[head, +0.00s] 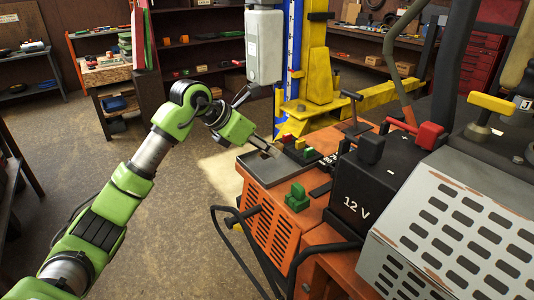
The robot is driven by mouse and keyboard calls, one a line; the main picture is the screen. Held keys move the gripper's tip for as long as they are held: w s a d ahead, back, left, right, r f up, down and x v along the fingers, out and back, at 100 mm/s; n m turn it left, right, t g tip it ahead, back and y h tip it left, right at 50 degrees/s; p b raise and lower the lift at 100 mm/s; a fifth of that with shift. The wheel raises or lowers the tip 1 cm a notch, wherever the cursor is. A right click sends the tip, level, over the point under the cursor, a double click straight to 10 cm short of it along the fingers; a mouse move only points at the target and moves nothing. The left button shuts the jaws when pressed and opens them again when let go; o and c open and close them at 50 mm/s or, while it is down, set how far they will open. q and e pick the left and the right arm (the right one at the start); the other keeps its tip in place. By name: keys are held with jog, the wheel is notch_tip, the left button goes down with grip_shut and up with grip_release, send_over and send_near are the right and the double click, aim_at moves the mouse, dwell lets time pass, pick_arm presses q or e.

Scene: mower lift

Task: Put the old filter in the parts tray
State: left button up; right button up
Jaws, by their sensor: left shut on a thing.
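My left gripper (268,149) reaches in from the left over a dark, shallow, tray-like recess (262,174) on top of the orange mower body. Its fingers are shut at the recess, seemingly on the old filter, which I cannot make out clearly. I cannot tell whether the held thing is clear of the recess or still touches it. I cannot identify the parts tray with certainty. My right gripper is not in view.
A black 12 V battery (365,195) and a perforated grey cover (450,235) stand on the right. Green (297,197) and red parts sit close by. A yellow lift post (318,60) rises behind. The left floor is open.

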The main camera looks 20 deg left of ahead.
pick_arm(q)
notch_tip(320, 180, down, 2)
jog(key=shift+s+f+p, duration=0.1)
jog(key=shift+p, duration=0.35)
jog(key=shift+f, duration=0.15)
jog(key=shift+f, duration=0.2)
jog(key=o, duration=1)
